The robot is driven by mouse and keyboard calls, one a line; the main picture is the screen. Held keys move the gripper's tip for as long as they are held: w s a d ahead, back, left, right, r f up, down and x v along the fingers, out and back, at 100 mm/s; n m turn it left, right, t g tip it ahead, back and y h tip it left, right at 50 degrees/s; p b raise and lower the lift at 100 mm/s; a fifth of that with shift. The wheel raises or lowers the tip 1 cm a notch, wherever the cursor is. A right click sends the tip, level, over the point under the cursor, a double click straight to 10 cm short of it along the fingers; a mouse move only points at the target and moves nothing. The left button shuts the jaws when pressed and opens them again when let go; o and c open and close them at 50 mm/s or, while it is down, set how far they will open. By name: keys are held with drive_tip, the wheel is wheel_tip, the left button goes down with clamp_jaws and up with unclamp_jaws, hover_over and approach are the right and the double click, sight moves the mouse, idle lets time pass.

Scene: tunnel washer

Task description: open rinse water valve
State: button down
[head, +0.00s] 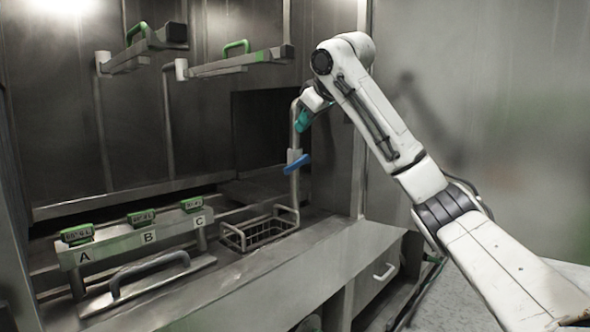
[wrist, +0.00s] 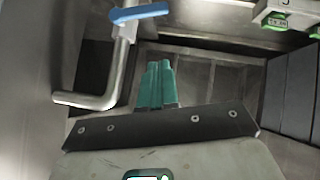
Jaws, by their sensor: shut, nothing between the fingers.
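A blue valve handle (head: 297,163) sits on a vertical metal pipe (head: 294,190) at the back of the counter. The handle lies crosswise to the pipe, slightly tilted in the head view. In the wrist view the blue handle (wrist: 140,13) is at the top edge, on the bent pipe (wrist: 122,60). My gripper (head: 302,122) has teal fingers and is just above the handle, close to the pipe and apart from the handle. In the wrist view the fingers of my gripper (wrist: 158,82) are together and empty, with the handle beyond them to the upper left.
A wire basket (head: 258,232) stands below the pipe. Two green-handled bars (head: 240,64) hang above. The front counter (head: 250,285) is clear.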

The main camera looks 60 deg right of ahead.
drive_tip(key=b, duration=0.1)
approach(297, 165)
drive_tip(key=w+f, duration=0.2)
drive_tip(key=w, duration=0.4)
drive_tip(key=shift+s+a+f+m, duration=0.1)
drive_tip(key=shift+f+m, duration=0.05)
drive_tip(key=shift+f, duration=0.25)
drive_tip(key=shift+s+f+m, duration=0.1)
drive_tip(key=shift+f+m, duration=0.05)
drive_tip(key=shift+f, duration=0.25)
drive_tip(key=shift+a+f+h, duration=0.1)
drive_tip(key=shift+f+h, duration=0.15)
drive_tip(key=shift+h, duration=0.05)
